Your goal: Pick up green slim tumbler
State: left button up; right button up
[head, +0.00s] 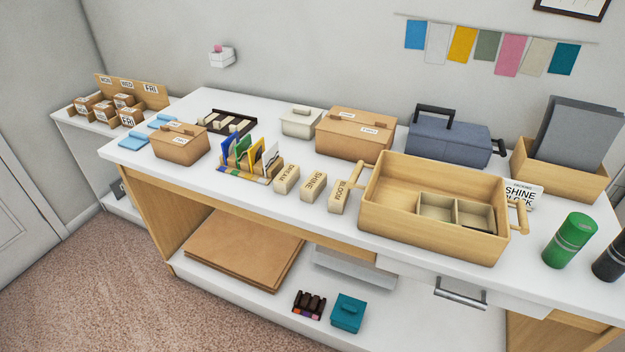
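The green slim tumbler (570,240) stands upright on the white tabletop near the right end of the table.
A wooden tray box (385,205) with handles stands left of the tumbler. Behind are a "SHINE BLOCK" sign (522,194) and a wooden holder (560,181) with grey sheets. A drawer handle (460,294) sticks out in front. Bare tabletop (505,284) lies front-left of the tumbler.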

aim_at(577, 229)
jog(key=z, duration=1.6)
